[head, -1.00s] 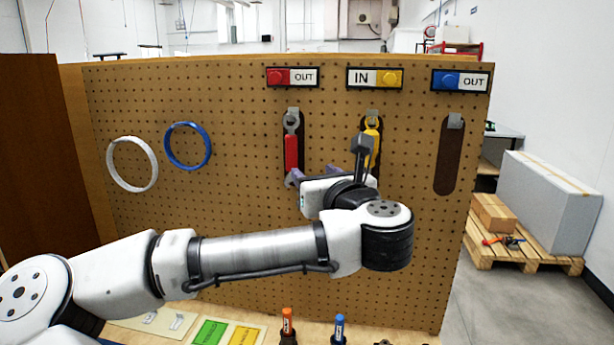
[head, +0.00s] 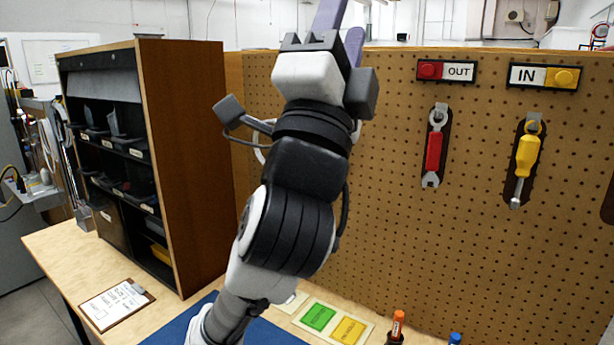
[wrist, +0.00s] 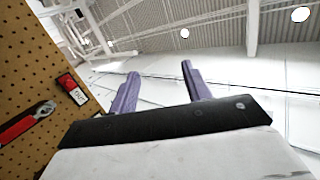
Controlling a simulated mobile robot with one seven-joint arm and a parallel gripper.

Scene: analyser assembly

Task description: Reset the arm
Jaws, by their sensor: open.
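My gripper (head: 341,32) is raised at the top of the head view, pointing up, with my arm folded upward below it. In the wrist view my gripper (wrist: 160,88) has its two purple fingers apart, with nothing between them. Behind the fingers are only the ceiling and upper wall. The fingertips are partly cut off at the top of the head view.
A pegboard (head: 390,230) holds a red wrench (head: 433,150) and a yellow screwdriver (head: 526,158). A brown shelf cabinet (head: 185,170) stands at left. A clipboard (head: 117,303), a blue mat (head: 190,325) and green and yellow cards (head: 318,317) lie on the bench.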

